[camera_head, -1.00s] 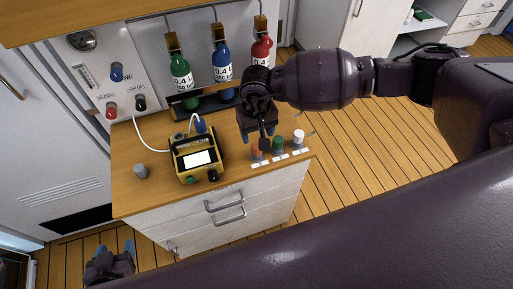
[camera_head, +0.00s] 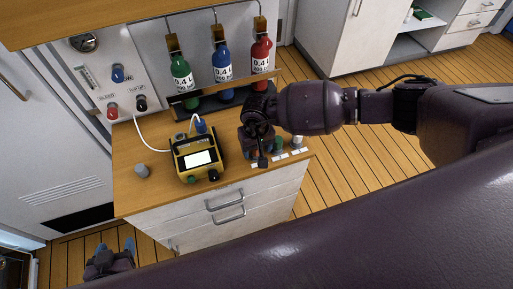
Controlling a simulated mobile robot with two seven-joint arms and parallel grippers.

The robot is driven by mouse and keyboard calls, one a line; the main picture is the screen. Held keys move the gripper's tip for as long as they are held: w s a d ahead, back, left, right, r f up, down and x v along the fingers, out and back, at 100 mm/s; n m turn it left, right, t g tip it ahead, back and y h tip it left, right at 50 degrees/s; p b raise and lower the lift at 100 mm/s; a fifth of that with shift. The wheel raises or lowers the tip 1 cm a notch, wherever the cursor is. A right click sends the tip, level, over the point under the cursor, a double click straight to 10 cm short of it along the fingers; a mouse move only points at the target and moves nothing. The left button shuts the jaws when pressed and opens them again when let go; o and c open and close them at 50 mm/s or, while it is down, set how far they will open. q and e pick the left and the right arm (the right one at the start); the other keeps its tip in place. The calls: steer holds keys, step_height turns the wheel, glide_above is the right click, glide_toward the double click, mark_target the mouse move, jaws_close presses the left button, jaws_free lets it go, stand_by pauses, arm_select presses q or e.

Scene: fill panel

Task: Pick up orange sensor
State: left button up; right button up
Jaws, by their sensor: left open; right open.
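The orange sensor is hidden behind my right gripper (camera_head: 261,158); it stood in the row of small sensors at the counter's front right edge. My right gripper is open and lowered over that spot, pointing down. I cannot tell whether the fingers touch the sensor. In the same row, the green sensor (camera_head: 277,145) and the white sensor (camera_head: 297,141) show just right of the gripper. My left gripper (camera_head: 129,246) is open and empty, low at the left, in front of the cabinet and away from the counter objects.
A yellow meter (camera_head: 196,160) with a white screen stands left of the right gripper on the wooden counter (camera_head: 145,195). A grey cap (camera_head: 142,171) lies further left. Green (camera_head: 181,73), blue (camera_head: 222,67) and red (camera_head: 261,54) bottles stand at the back.

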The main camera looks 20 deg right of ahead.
steer(key=c, duration=1)
steer(key=shift+r, duration=0.15)
